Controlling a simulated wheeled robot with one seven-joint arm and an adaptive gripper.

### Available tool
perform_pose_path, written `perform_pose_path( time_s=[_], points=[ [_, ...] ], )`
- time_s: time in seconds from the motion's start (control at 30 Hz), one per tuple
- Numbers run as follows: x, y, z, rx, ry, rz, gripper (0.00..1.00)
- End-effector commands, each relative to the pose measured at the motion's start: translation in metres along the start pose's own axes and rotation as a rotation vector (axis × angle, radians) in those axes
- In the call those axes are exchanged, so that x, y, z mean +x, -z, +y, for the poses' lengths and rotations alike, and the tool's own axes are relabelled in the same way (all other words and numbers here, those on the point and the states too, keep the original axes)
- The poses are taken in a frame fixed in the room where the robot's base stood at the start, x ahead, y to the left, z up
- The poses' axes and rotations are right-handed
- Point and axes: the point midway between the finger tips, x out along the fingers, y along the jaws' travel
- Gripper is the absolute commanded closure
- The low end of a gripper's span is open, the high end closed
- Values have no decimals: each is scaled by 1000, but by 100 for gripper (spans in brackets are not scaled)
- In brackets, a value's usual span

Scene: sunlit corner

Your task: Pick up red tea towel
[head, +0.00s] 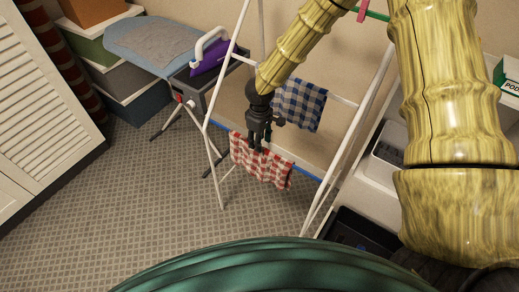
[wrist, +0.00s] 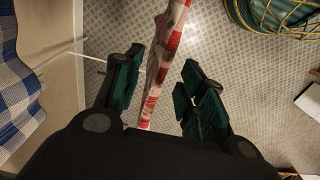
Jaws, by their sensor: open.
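The red and white checked tea towel (head: 262,166) hangs over a blue-ended lower rail of the white drying rack (head: 305,222) in the head view. My gripper (head: 258,147) is just above the towel's top edge, pointing down. In the wrist view the towel (wrist: 166,58) shows as a narrow strip between the two open fingers of my gripper (wrist: 157,95). I cannot tell whether a finger touches it.
A blue and white checked towel (head: 300,105) hangs on the rack behind my gripper. An ironing board (head: 165,45) with a purple iron (head: 209,53) stands to the left. Stacked boxes (head: 95,52) stand behind it. The carpet (head: 150,200) at left front is clear.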

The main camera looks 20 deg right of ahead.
Motion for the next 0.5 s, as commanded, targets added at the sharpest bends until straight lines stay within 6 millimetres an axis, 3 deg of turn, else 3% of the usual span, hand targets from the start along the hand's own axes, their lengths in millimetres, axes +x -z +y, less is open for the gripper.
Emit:
perform_pose_path(
  time_s=[0.2,0.5],
  points=[
    [28,0,0,0,-1,-2,60],
    [40,0,0,2,1,-1,60]
  ],
)
